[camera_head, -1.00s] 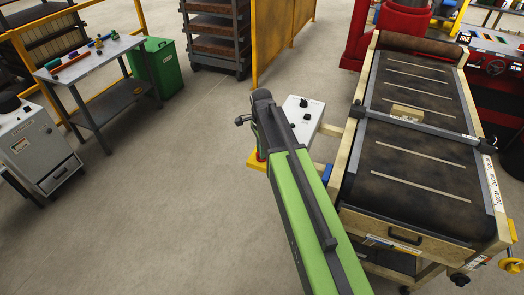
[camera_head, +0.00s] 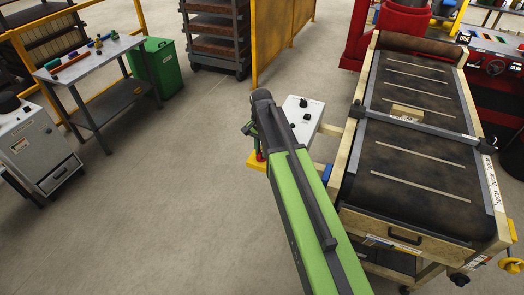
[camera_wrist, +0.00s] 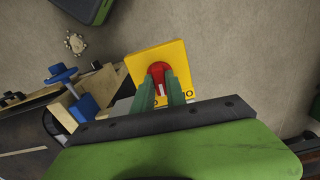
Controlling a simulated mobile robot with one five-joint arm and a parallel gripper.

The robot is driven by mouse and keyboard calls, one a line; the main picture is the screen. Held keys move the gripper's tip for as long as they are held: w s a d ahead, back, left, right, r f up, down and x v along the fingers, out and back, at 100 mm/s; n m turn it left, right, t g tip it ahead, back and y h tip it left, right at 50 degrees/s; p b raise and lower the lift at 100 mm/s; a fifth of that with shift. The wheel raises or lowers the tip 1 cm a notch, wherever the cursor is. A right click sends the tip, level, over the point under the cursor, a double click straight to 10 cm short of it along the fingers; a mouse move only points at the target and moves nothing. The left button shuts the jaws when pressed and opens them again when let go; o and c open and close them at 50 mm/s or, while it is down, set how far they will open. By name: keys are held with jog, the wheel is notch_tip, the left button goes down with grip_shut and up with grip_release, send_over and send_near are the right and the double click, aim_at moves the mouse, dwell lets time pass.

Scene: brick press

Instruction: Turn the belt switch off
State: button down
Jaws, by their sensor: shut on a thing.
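The belt switch is a red rotary handle (camera_wrist: 158,69) on a yellow plate (camera_wrist: 143,55), seen in the wrist view. My gripper (camera_wrist: 163,84) has its two green fingers on either side of the handle and is shut on it. A white mark shows on the handle between the fingers. Dark lettering on the plate is partly hidden by the fingers. In the head view the yellow plate (camera_head: 254,165) shows beside my green arm, which hides most of the switch.
The dark conveyor belt (camera_head: 413,180) in its wooden frame stands at the right. A white box with black knobs (camera_head: 302,104) sits just right of my gripper. A blue clamp (camera_wrist: 83,106) is close by. Open floor lies to the left.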

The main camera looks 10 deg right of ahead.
jog(key=n, duration=0.5)
jog(key=shift+s+n, duration=0.15)
jog(key=shift+n, duration=2.25)
jog(key=c, duration=1.4)
grip_release()
jog(key=shift+o, duration=0.2)
notch_tip(320, 180, up, 17)
jog(key=p, duration=1.7)
jog(key=shift+r, duration=0.2)
